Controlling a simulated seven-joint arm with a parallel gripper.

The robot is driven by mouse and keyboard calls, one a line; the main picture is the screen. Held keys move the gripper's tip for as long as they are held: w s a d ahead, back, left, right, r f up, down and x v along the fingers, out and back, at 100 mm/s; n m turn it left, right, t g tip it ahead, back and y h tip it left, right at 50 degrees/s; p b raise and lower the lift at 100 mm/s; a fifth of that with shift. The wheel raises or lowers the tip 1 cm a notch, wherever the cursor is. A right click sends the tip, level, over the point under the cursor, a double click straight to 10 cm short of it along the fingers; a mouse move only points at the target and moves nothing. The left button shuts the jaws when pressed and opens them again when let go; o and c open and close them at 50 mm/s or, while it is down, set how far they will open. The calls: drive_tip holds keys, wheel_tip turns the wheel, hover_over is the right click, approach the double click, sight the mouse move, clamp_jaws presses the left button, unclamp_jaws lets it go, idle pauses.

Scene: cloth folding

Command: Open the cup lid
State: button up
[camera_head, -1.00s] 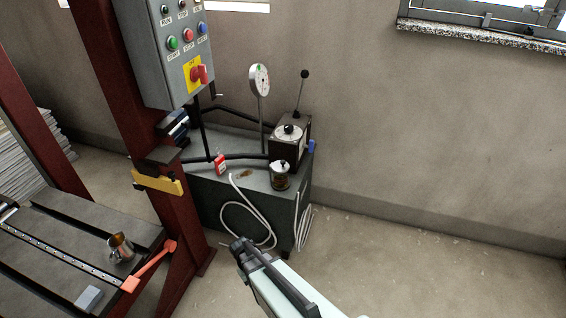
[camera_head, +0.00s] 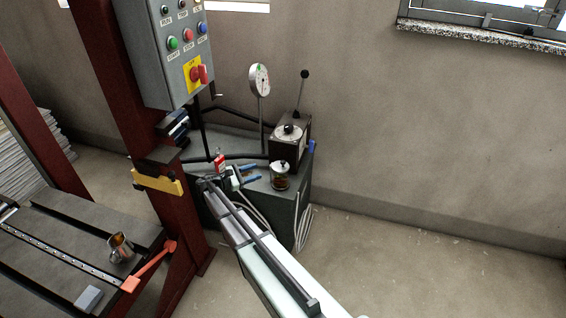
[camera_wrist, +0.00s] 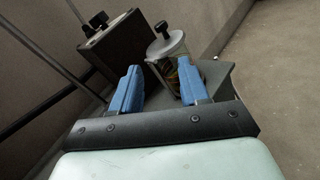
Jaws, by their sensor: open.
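A glass cup (camera_head: 279,182) with a pale lid (camera_head: 280,166) and a dark knob stands near the front right corner of the grey cabinet top. The lid sits on the cup. My gripper (camera_head: 250,174) is open and empty, just left of the cup, its blue fingers pointing right. In the wrist view the cup (camera_wrist: 183,79) and its round lid (camera_wrist: 165,45) show beyond and between the fingers of my gripper (camera_wrist: 160,85), nearer the right finger. That finger hides part of the cup's lower side. I see no contact with the cup.
A dark box (camera_head: 287,148) with a lever stands right behind the cup. A dial gauge (camera_head: 260,80) rises on a post behind. A red item (camera_head: 219,160) lies left of my gripper. A control panel (camera_head: 165,50) and red column (camera_head: 130,110) stand left.

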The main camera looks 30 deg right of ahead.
sight(283, 161)
drive_tip(key=d+n, duration=0.1)
drive_tip(key=d, duration=0.3)
drive_tip(key=d+r+n, duration=0.1)
drive_tip(key=d, duration=0.4)
drive_tip(key=d+n, duration=0.1)
drive_tip(key=d, duration=0.4)
drive_tip(key=shift+s+r+g+h, duration=0.15)
drive_tip(key=shift+s+g+h, duration=0.15)
drive_tip(key=shift+s+h, duration=0.1)
